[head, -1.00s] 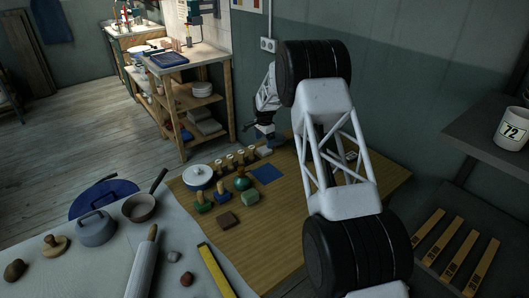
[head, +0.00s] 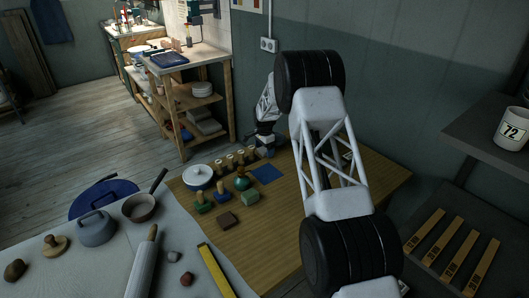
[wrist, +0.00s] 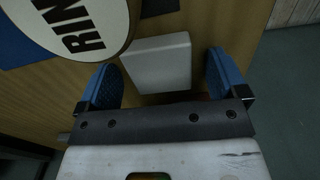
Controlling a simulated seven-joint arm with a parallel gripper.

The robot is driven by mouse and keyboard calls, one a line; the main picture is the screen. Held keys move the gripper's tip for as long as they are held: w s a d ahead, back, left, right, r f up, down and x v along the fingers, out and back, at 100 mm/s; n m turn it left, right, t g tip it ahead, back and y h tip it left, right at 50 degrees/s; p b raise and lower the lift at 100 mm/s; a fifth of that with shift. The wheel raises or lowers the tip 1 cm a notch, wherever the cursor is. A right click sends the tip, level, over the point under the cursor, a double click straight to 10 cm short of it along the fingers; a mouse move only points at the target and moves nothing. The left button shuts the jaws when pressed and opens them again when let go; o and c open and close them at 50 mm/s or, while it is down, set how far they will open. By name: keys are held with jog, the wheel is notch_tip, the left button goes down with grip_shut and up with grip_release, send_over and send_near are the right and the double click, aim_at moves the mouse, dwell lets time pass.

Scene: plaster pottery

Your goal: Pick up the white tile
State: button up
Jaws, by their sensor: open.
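The white tile (wrist: 157,62) is a pale rectangular slab on the wooden table, in the upper middle of the wrist view. My gripper (wrist: 165,80) is open, with one blue fingertip on each side of the tile's near part. A gap shows between the tile and each fingertip, and nothing is gripped. In the head view my gripper (head: 264,143) is small and dark near the table's back edge. The tile shows there only as a small pale patch (head: 263,153) beside it, and its contact with the fingers cannot be told.
A round white disc lettered "RIN" (wrist: 75,22) fills the wrist view's upper left. A blue square (head: 267,174) lies close to the tile. The table's right part is clear.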

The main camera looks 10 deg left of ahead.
aim_at(265, 150)
dwell(0.4)
jog(key=c, duration=1.1)
jog(key=shift+o, duration=0.2)
jog(key=shift+r, duration=0.15)
jog(key=shift+r, duration=0.75)
jog(key=shift+s+d+r, duration=0.1)
jog(key=shift+s+r, duration=0.1)
jog(key=shift+r, duration=0.3)
jog(key=shift+s+d+r, duration=0.1)
jog(key=shift+s+r, duration=0.1)
jog(key=shift+r, duration=0.25)
jog(key=s+d, duration=0.1)
jog(key=s, duration=0.3)
jog(key=s+d+r, duration=0.1)
jog(key=s+d, duration=0.1)
jog(key=s, duration=0.3)
jog(key=s+d, duration=0.1)
jog(key=s, duration=0.4)
jog(key=shift+s+d+r, duration=0.15)
jog(key=shift+s+d, duration=0.05)
